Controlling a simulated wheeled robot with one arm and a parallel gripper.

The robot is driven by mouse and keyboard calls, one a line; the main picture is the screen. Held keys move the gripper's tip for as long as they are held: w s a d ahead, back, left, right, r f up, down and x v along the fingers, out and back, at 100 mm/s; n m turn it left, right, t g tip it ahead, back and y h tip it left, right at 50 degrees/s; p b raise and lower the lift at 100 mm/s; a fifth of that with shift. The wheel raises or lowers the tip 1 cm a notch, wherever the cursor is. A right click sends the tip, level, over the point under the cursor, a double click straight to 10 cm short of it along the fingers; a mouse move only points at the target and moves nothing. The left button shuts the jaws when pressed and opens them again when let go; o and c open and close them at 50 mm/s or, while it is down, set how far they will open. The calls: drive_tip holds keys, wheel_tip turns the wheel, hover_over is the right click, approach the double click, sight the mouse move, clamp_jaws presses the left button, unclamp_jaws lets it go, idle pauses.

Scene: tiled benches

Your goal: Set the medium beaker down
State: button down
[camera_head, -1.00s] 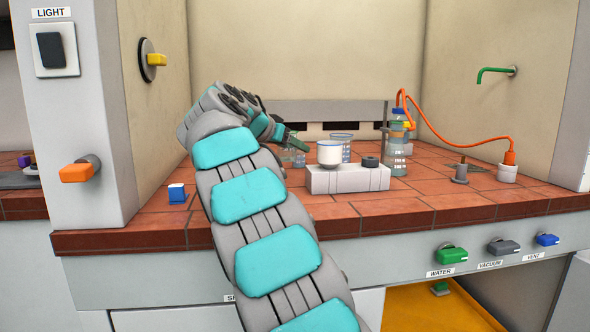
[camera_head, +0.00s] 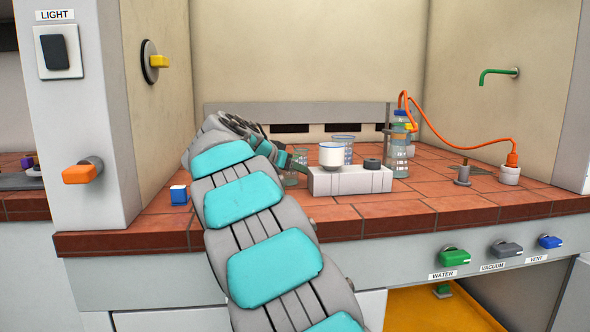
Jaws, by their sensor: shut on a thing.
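My gripper (camera_head: 298,157) is at the end of the teal and grey arm, low over the tiled bench and left of the white stand.
A white cup (camera_head: 331,155) sits on the white block-like stand (camera_head: 350,182), beside a dark round knob (camera_head: 372,164). A clear bottle (camera_head: 398,160) with an orange hose stands to the right. A blue-and-white cube (camera_head: 179,195) lies left of my arm. Front right tiles are clear.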

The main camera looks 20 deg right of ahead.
drive_tip(key=shift+f, duration=0.1)
drive_tip(key=shift+c, duration=0.9)
unclamp_jaws()
drive_tip(key=shift+r, duration=0.2)
drive_tip(key=b+v, duration=0.1)
drive_tip(key=v, duration=1.1)
drive_tip(key=shift+f+b, duration=0.1)
drive_tip(key=shift+b, duration=0.2)
